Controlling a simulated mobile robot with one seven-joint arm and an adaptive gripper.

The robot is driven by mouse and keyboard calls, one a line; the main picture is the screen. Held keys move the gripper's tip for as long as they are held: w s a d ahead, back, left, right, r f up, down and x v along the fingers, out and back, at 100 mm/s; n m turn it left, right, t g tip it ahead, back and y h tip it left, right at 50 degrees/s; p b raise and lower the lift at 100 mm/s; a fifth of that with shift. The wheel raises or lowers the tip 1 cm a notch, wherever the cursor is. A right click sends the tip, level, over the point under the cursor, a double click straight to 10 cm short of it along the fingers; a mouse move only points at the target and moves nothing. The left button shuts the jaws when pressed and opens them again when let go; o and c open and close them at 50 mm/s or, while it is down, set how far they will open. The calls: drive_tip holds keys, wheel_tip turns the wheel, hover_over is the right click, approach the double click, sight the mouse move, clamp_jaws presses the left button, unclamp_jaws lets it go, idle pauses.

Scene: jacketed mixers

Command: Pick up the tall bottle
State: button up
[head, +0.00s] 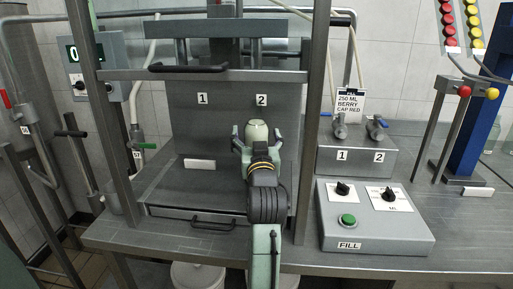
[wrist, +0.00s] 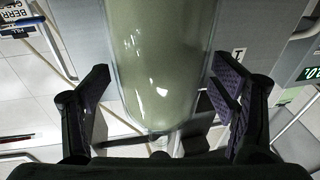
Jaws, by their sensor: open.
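The tall bottle is clear with pale green contents. In the head view (head: 257,132) its rounded top shows between the fingers of my gripper (head: 257,143), at the filling station below label 2. In the wrist view the bottle (wrist: 160,65) fills the middle, with its narrower end toward the palm. My gripper's dark padded fingers (wrist: 165,85) are open, one on each side, close to the bottle's walls. I cannot tell whether either pad touches it. The gripper and arm hide the bottle's lower part in the head view.
Station posts (head: 318,110) and a crossbar (head: 205,75) frame the bottle. The valves (head: 358,130) and a control box with a green FILL button (head: 348,219) are to the right. A white block (head: 200,164) lies left of my gripper. Levers (head: 445,130) stand farther right.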

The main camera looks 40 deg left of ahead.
drive_tip(key=shift+c, duration=0.5)
clamp_jaws()
drive_tip(key=shift+r, duration=0.15)
idle(0.6)
